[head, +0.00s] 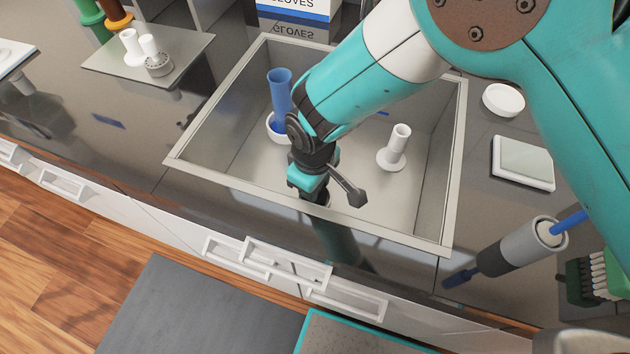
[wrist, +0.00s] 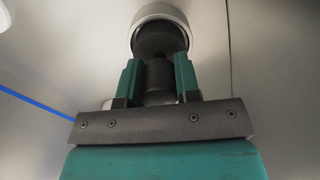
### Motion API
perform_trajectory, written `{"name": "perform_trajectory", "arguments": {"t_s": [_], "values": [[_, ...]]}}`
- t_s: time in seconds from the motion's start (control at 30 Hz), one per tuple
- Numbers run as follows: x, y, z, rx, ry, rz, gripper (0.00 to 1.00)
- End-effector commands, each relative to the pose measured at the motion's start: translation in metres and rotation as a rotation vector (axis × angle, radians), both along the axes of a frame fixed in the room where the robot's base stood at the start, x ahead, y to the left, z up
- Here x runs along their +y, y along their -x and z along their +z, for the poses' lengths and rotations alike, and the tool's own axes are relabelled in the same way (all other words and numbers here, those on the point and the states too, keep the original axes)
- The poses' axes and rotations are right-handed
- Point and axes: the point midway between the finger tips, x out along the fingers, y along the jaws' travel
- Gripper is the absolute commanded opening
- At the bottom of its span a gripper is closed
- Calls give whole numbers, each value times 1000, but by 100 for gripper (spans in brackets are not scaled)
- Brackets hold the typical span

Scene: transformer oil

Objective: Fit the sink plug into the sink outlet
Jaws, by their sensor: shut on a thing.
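The sink (head: 225,165) is a grey metal basin in the counter, and my arm reaches down into it. My gripper (wrist: 158,75) is shut, its two teal fingers on either side of a dark sink plug (wrist: 157,72). In the head view my gripper (head: 308,182) is low in the near part of the sink, and the plug cannot be made out there. The sink outlet (wrist: 177,12) is a pale ring around a dark opening, just beyond the fingertips in the wrist view. The plug overlaps the opening in the picture; I cannot tell whether it is inside.
In the sink stand a blue cylinder (head: 280,88) by a white bowl (head: 273,134), partly hidden by my arm, and a white tube on a round base (head: 396,146). A white dish (head: 503,99) and a pale square tray (head: 523,163) lie on the counter at right.

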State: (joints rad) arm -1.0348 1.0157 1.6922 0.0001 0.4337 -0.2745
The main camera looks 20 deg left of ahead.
Motion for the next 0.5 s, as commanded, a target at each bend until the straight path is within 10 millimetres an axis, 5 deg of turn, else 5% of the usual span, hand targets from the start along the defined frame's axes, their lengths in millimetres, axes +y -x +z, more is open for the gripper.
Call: {"name": "perform_trajectory", "arguments": {"t_s": [0.47,0.5], "values": [[0,0,-13,0,0,0,6],[0,0,-12,0,0,0,37]]}}
